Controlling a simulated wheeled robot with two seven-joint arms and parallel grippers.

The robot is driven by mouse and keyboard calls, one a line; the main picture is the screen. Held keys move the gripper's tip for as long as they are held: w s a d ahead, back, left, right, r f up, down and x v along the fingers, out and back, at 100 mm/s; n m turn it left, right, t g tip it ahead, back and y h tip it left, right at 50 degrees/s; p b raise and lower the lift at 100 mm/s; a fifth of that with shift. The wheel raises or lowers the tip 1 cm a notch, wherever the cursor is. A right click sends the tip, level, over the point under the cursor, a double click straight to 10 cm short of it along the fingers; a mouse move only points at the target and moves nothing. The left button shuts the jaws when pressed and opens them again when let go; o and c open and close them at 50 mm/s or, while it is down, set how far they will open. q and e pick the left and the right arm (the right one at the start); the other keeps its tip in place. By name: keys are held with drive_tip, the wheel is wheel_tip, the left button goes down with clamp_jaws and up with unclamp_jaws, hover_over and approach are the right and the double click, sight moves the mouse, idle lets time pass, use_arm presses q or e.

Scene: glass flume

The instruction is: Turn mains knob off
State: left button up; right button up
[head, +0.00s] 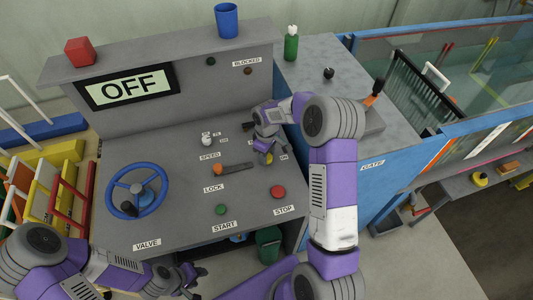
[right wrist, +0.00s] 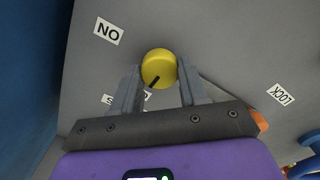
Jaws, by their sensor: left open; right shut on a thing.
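The mains knob is round and yellow with a black pointer mark, and shows between my right fingers in the right wrist view (right wrist: 158,67). Its mark points to the lower left there, away from the upside-down ON label (right wrist: 109,31). My right gripper (right wrist: 158,82) is shut on the knob, one finger on each side. In the head view the right gripper (head: 266,150) reaches down to the panel and mostly hides the knob. The display (head: 128,88) reads OFF. My left gripper (head: 192,276) is open and empty near the panel's front edge.
The sloped panel also carries a blue valve wheel (head: 137,191), an orange lock lever (head: 236,167), a green start button (head: 222,209) and a red stop button (head: 278,192). A gate lever (head: 375,92) stands on the right.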

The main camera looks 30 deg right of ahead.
drive_tip(key=shift+w+n, duration=0.1)
drive_tip(key=shift+n, duration=0.3)
drive_tip(key=o, duration=1.1)
drive_tip(key=shift+c, duration=0.2)
drive_tip(key=shift+r, duration=0.1)
wheel_tip(320, 180, up, 8)
drive_tip(key=shift+f+p, duration=0.25)
drive_tip(key=shift+p, duration=0.05)
